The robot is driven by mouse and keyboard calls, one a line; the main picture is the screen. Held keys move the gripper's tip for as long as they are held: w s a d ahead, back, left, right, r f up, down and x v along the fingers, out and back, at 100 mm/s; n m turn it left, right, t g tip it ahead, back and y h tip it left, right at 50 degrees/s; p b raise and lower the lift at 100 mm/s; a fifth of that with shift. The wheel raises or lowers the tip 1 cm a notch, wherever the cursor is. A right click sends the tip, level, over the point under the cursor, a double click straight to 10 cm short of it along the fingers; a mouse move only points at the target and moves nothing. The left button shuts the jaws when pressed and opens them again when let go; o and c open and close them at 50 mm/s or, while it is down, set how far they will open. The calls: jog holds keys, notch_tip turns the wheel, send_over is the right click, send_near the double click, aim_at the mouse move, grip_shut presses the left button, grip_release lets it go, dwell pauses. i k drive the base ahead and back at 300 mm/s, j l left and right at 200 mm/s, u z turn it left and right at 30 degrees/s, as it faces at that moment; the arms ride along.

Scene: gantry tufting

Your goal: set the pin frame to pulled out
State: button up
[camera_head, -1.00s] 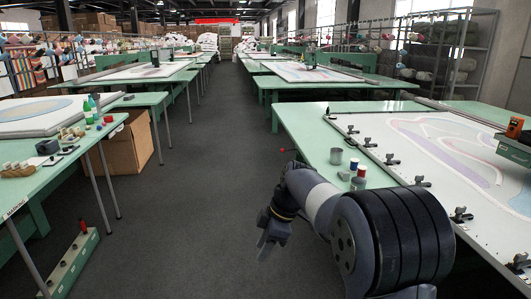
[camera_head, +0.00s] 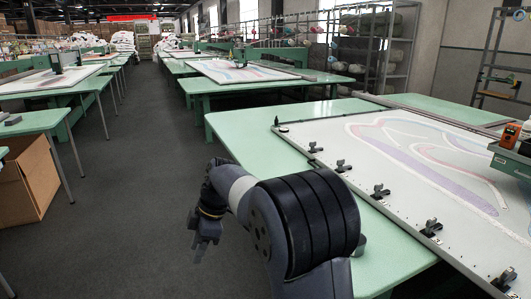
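The frame on the right-hand green table appears to be the pin frame (camera_head: 326,163). It is a flat pale metal rail with several black clamps along its near edge, around a white cloth (camera_head: 385,150) with a pink, purple and blue pattern. I cannot tell how far it is pulled out. My gripper (camera_head: 201,246) hangs over the dark floor left of this table, pointing down and apart from the frame. Its fingers are small and dark, and I cannot tell whether they are open. My arm hides part of the table's left edge.
The green table (camera_head: 240,135) fills the right side. An orange device (camera_head: 509,134) sits on a green carriage at the right edge. A cardboard box (camera_head: 28,180) stands under the left table. The dark aisle floor (camera_head: 120,190) is clear. More tables stand behind.

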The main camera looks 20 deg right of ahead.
aim_at(430, 168)
jog(key=i, duration=1.65)
jog(key=i+z, duration=0.25)
jog(key=i, duration=0.15)
jog(key=i+j+z, duration=0.45)
jog(key=i, duration=0.25)
jog(key=l+z, duration=0.1)
jog(key=z, duration=2.05)
